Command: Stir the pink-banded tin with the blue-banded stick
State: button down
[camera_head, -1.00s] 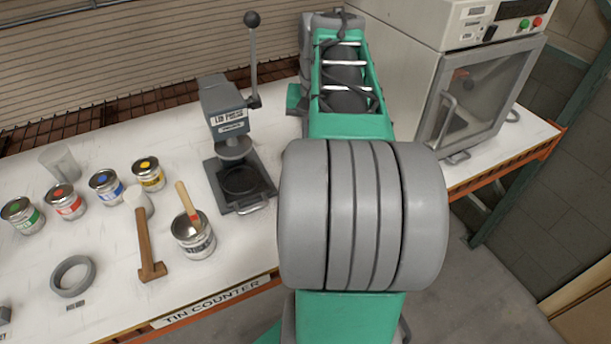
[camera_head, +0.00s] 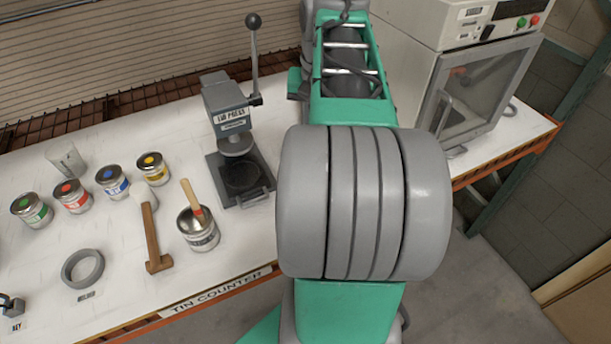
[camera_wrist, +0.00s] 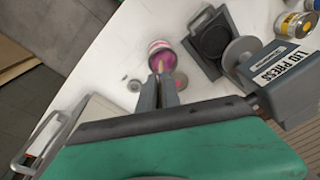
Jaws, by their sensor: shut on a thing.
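An open tin with pink contents (camera_wrist: 161,50) stands on the white counter in the wrist view. Some pink shows on its side, but its band is not clear. My gripper (camera_wrist: 168,88) is shut on a pale wooden stick (camera_wrist: 159,66) just in front of this tin. The stick's end overlaps the tin's opening; how deep it reaches cannot be told. The stick's band is hidden or too small to see. In the head view my arm hides the gripper and this tin.
The lid press (camera_head: 232,125) stands close beside the pink tin. A tin with a red-banded stick (camera_head: 200,235), a mallet (camera_head: 152,240), a grey ring (camera_head: 83,268) and several colored tins (camera_head: 73,196) are on the counter (camera_head: 120,285). An oven-like cabinet (camera_head: 480,90) stands right.

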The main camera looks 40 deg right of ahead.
jog(key=shift+r, duration=0.1)
jog(key=shift+r+p, duration=1.45)
jog(key=shift+r, duration=1)
